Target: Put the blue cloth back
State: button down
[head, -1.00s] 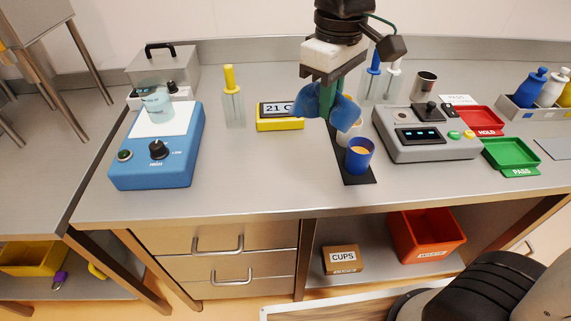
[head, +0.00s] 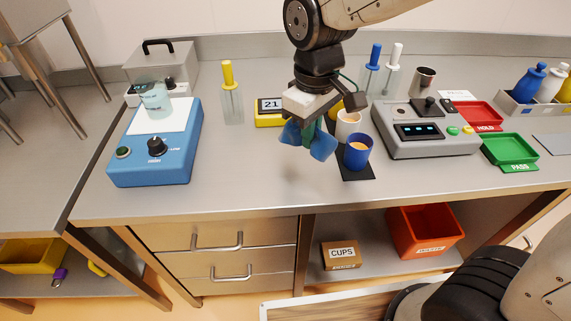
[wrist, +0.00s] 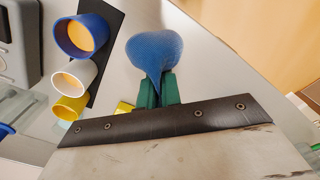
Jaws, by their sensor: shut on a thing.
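The blue cloth (head: 320,147) hangs bunched from my gripper (head: 308,132) in the head view, above the bench and just left of the cups. In the wrist view the cloth (wrist: 154,56) is pinched between the green fingers of my gripper (wrist: 158,90), which are shut on it. Its lower end hangs free, with bare bench under it.
A blue cup (head: 357,152) with orange content and a white cup (head: 347,124) stand on a black mat (head: 357,174); a yellow cup (wrist: 69,108) shows beside them. A blue stirrer (head: 155,150) stands left, a grey device (head: 425,135) right. The front bench middle is clear.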

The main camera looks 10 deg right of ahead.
jog(key=w+a+f, duration=0.4)
jog(key=shift+w+a+f, duration=0.1)
jog(key=shift+w, duration=0.2)
jog(key=c, duration=0.9)
grip_release()
jog(key=shift+o, duration=0.2)
